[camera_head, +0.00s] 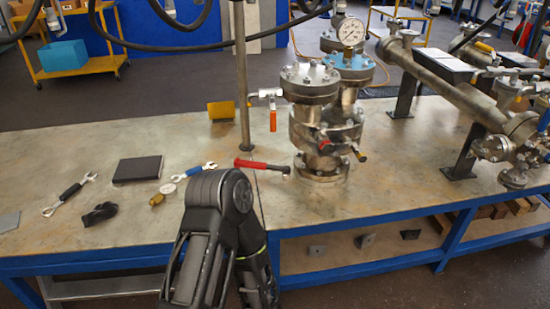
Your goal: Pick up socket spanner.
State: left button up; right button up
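A red-handled tool (262,165), which looks like the socket spanner, lies on the metal-topped bench (60,150), just left of the flanged vessel's base (322,170). Its right end is metal; the shape of that end is too small to tell. Two open-ended spanners lie further left: one with a dark handle (70,191) and one with a blue handle (188,178). A black arm link of mine rises at the bottom middle, in front of the bench. Neither of my grippers shows.
A vertical post (241,80) stands behind the red-handled tool. A yellow block (221,110), black book (138,169), brass fitting (157,199) and black crumpled item (100,213) are on the bench. A gauge (351,31) tops the vessels. Pipework (440,80) stands right. The bench's front right is clear.

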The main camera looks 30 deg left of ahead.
aim_at(285, 170)
jog(key=i+j+z, duration=0.1)
jog(key=j+z, duration=0.3)
jog(key=j, duration=0.85)
jog(key=k+j+z, duration=0.1)
jog(key=j+z, duration=0.35)
jog(key=j, duration=0.75)
